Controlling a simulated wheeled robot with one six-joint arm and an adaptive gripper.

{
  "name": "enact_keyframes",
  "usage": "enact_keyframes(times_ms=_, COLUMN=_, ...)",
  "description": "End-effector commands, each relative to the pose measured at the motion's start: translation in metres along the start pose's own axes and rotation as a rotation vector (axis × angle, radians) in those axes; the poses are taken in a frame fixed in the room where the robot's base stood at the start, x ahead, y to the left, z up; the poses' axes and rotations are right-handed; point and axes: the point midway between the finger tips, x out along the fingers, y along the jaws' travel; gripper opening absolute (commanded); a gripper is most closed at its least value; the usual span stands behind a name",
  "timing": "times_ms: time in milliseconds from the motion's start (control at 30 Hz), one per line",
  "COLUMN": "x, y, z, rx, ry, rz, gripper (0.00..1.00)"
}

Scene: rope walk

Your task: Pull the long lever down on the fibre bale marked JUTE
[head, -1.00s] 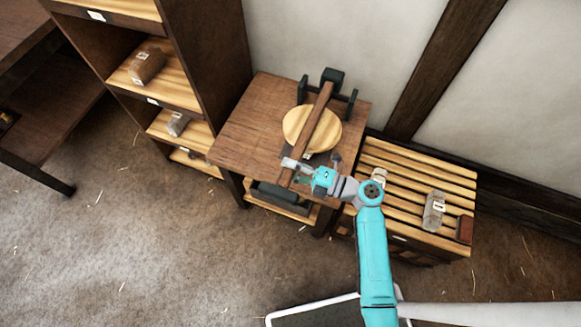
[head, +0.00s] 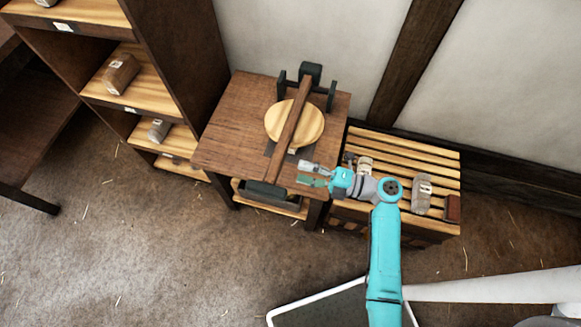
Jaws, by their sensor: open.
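A long brown wooden lever (head: 297,121) runs from a dark hinge bracket (head: 310,73) at the back of a small wooden table to past its front edge. It lies above a round pale wooden disc (head: 311,118). My gripper (head: 304,173) is open and empty, just right of the lever's front end, with a small gap in the picture. Whether it is level with the lever in height I cannot tell. A dark plate lies below the disc, and a small pale piece (head: 291,151) shows there. I can read no JUTE mark; any bale under the disc is hidden.
A slatted bench (head: 400,160) at the right holds a grey bale (head: 423,192), a pale bale (head: 365,165) and a brown block (head: 452,208). Shelves (head: 105,99) at the left hold a brown bale (head: 120,74) and a grey bale (head: 158,130).

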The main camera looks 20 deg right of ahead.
Motion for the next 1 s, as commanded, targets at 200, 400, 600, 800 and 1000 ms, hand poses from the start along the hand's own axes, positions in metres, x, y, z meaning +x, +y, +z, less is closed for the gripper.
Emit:
enact_keyframes(times_ms=200, x=-0.026, y=0.000, z=0.001, rx=0.001, ry=-0.004, rz=0.000, gripper=0.60)
enact_keyframes(times_ms=400, x=-0.035, y=0.000, z=0.000, rx=0.001, ry=-0.002, rz=0.000, gripper=0.60)
enact_keyframes(times_ms=600, x=-0.035, y=0.000, z=0.000, rx=0.001, ry=0.000, rz=-0.001, gripper=0.60)
enact_keyframes(times_ms=800, x=-0.035, y=0.000, z=0.000, rx=0.001, ry=0.000, rz=-0.001, gripper=0.30)
enact_keyframes(times_ms=1000, x=-0.034, y=0.002, z=-0.001, rx=0.011, ry=0.007, rz=-0.007, gripper=0.00)
